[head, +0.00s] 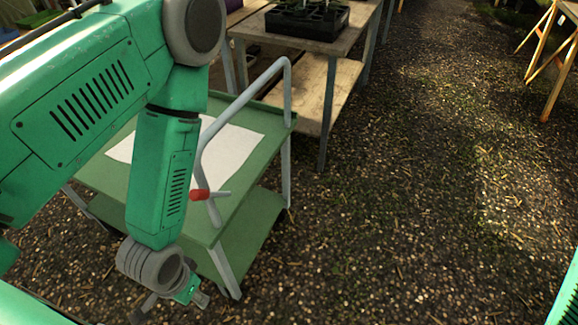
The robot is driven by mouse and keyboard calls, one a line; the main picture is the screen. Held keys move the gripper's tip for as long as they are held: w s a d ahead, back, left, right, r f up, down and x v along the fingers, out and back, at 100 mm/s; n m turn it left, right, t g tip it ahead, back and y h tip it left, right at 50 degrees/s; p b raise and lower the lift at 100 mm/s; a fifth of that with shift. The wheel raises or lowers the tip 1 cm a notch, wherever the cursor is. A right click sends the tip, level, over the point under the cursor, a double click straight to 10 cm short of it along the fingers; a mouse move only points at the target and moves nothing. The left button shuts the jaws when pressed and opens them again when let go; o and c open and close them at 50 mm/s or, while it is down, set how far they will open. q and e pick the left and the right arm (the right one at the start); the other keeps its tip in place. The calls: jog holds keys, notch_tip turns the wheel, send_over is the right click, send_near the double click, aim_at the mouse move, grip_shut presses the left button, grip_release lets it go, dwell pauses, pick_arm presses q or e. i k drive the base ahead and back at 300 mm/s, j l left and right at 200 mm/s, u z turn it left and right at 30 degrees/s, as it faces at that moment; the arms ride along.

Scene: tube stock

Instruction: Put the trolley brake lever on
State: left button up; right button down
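The green trolley (233,228) stands at the left, with two shelves and a bent grey push handle (240,101). A short lever with a red grip (199,195) sits at the lower part of the handle, at the trolley's near end. The red grip points left and a grey stub points right. My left gripper (183,300) hangs below and in front of the lever, apart from it, near the trolley's front leg. Its fingers are small and partly hidden, so I cannot tell its opening. My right gripper is out of view.
A white sheet (232,148) lies on the trolley's top shelf, partly behind my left arm. A wooden bench (349,38) with a black plant tray (307,22) stands behind. Wooden trestles (551,62) stand at the far right. The gravel floor (400,200) is clear in the middle.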

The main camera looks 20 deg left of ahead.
aim_at(195, 194)
jog(key=u, duration=1.2)
